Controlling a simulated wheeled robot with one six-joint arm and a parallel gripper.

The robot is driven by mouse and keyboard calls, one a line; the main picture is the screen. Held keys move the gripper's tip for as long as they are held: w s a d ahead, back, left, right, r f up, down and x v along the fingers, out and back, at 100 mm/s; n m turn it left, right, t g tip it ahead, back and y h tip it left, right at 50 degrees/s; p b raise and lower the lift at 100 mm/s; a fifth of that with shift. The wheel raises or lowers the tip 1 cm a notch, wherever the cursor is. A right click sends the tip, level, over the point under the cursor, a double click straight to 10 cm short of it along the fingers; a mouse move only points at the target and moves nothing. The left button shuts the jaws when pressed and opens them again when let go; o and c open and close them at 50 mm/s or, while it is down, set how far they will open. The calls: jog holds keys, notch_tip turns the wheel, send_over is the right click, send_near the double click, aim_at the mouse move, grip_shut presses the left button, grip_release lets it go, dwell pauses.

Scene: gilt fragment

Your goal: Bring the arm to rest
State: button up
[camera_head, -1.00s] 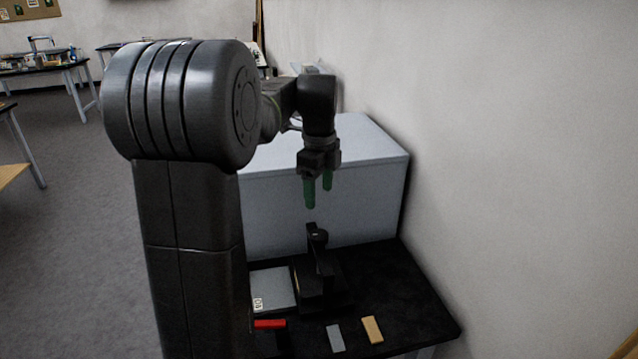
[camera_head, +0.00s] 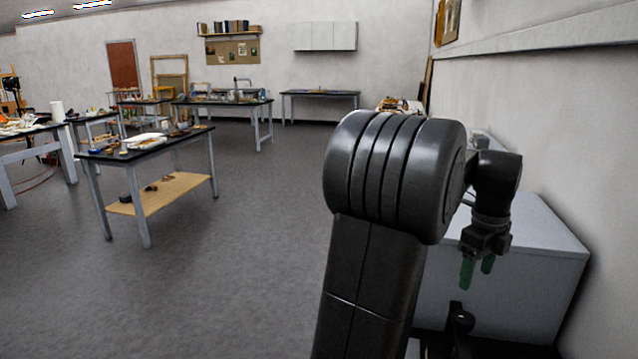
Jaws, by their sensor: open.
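My gripper (camera_head: 477,272) hangs at the right of the head view, its two green fingertips pointing down. It is open with nothing between the fingers. My arm rises from the bottom of the view and bends over to the right at a thick dark joint. The gripper is in front of a pale grey box (camera_head: 545,285) and above a black device (camera_head: 459,328), apart from it. The lower part of the device is cut off by the frame edge.
A white wall (camera_head: 540,120) runs close along the right. A black-topped table (camera_head: 150,148) with a wooden lower shelf stands at the left. More tables, including one at the back (camera_head: 320,94), line the room. The grey floor (camera_head: 245,260) between is clear.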

aim_at(465, 317)
notch_tip(465, 317, down, 12)
jog(key=shift+p, duration=0.5)
